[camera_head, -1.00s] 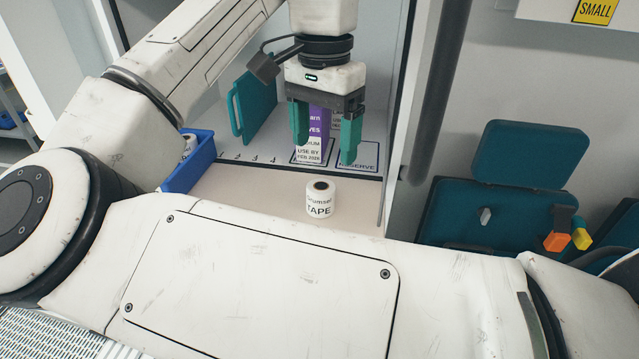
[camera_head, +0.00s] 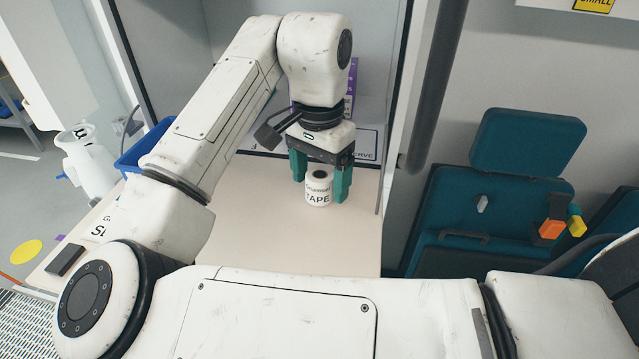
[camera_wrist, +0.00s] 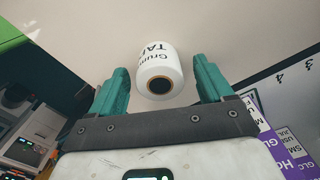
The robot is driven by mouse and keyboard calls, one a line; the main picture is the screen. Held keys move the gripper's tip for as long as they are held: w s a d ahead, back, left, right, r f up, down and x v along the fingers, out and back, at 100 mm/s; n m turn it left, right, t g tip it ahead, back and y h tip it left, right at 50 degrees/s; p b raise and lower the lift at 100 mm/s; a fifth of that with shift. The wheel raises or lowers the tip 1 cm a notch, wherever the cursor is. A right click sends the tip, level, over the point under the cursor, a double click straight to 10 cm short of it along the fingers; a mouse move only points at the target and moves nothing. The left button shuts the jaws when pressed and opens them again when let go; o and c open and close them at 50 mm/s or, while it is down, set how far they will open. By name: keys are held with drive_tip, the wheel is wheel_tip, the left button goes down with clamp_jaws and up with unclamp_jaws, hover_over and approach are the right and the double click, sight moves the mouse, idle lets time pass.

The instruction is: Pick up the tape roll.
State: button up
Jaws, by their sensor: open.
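The tape roll (camera_head: 319,188) is white with black lettering and a dark round core, and it stands upright on the pale counter (camera_head: 345,235). My gripper (camera_head: 320,187) is open, its teal fingers pointing down on either side of the roll in the head view. In the wrist view the tape roll (camera_wrist: 158,72) lies between the two open fingertips (camera_wrist: 162,80), with a gap showing on each side.
A blue bin (camera_head: 140,150) stands left, partly behind my arm. A purple and white box (camera_head: 352,90) stands behind my gripper. The counter in front of the roll is clear.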

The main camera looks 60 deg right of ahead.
sight(321, 175)
drive_tip(key=c, duration=1.1)
drive_tip(key=shift+r, duration=0.1)
drive_tip(key=shift+r, duration=0.45)
wheel_tip(321, 175, up, 2)
drive_tip(key=shift+s+r, duration=0.1)
drive_tip(key=shift+r, duration=0.1)
drive_tip(key=s+a+r, duration=0.2)
drive_tip(key=s+r, duration=0.1)
drive_tip(key=s, duration=0.1)
drive_tip(key=s+a+r+b, duration=0.1)
drive_tip(key=s+a+r, duration=0.1)
drive_tip(key=s+r, duration=0.1)
drive_tip(key=s+a+r+b, duration=0.1)
drive_tip(key=s+a+r, duration=0.1)
drive_tip(key=s, duration=0.3)
drive_tip(key=shift+s+r, duration=0.3)
drive_tip(key=shift+r, duration=0.45)
